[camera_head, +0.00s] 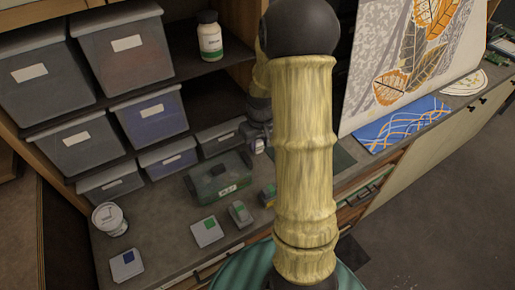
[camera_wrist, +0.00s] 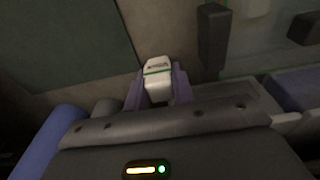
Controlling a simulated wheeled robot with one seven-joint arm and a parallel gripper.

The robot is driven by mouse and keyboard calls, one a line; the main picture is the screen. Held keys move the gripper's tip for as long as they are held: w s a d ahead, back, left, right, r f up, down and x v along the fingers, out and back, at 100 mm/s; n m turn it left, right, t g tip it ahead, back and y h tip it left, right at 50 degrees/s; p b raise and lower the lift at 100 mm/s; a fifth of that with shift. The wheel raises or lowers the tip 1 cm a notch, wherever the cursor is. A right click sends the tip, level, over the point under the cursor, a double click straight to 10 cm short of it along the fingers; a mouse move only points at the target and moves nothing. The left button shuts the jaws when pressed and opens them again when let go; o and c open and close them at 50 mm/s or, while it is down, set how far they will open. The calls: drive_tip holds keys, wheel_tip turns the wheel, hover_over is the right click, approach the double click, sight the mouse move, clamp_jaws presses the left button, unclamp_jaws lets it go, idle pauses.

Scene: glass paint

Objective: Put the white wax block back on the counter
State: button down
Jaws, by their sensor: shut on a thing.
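My gripper (camera_wrist: 157,90) is shut on a small white block with a green stripe and a dark label (camera_wrist: 158,67), which I take as the white wax block. In the head view my gripper (camera_head: 257,135) is partly hidden behind my own arm. The white block (camera_head: 259,146) shows just below it, close to the counter (camera_head: 165,222). I cannot tell whether the block touches the counter.
A dark green lidded box (camera_head: 218,178) stands just left of my gripper. A dark green mat (camera_head: 340,160) lies to the right. The front counter has bare patches.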

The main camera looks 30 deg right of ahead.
wheel_tip(320, 180, down, 3)
drive_tip(key=shift+r, duration=0.1)
drive_tip(key=c, duration=1.2)
unclamp_jaws()
drive_tip(key=shift+o, duration=0.2)
drive_tip(key=shift+r, duration=0.15)
wheel_tip(320, 180, up, 12)
drive_tip(key=s+b, duration=0.1)
drive_tip(key=shift+s, duration=0.15)
drive_tip(key=shift+t, duration=0.3)
drive_tip(key=s+a, duration=0.1)
drive_tip(key=a, duration=0.2)
drive_tip(key=s+a+f, duration=0.1)
drive_tip(key=s+a, duration=0.3)
drive_tip(key=a, duration=0.1)
drive_tip(key=shift+s+a+f, duration=0.15)
drive_tip(key=shift+a+f, duration=0.15)
drive_tip(key=shift+a, duration=0.05)
drive_tip(key=s+a+f, duration=0.1)
drive_tip(key=s+a, duration=0.4)
drive_tip(key=shift+s+f+t, duration=0.25)
drive_tip(key=shift+s+t, duration=0.05)
drive_tip(key=shift+s, duration=0.1)
